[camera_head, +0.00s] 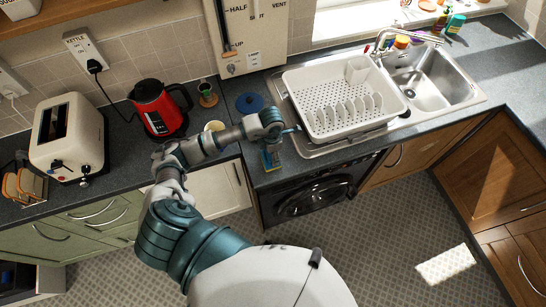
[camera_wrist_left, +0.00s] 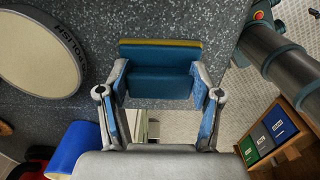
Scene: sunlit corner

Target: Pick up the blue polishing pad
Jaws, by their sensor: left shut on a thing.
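The blue polishing pad (camera_wrist_left: 160,85), a blue block with a yellow strip along one edge, is between the fingers of my left gripper (camera_wrist_left: 161,100) in the left wrist view. Both fingers are shut on its ends. In the head view the left gripper (camera_head: 270,143) is over the front edge of the dark worktop, and the pad (camera_head: 270,160) shows small below it, partly hidden. I cannot tell whether the pad touches the worktop. My right gripper is not in view.
A round tin marked POLISH (camera_wrist_left: 40,50) and a blue object (camera_wrist_left: 72,150) are near the gripper. A white dish rack (camera_head: 330,115) stands to the right; a red kettle (camera_head: 158,108) and a cream toaster (camera_head: 68,140) stand to the left.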

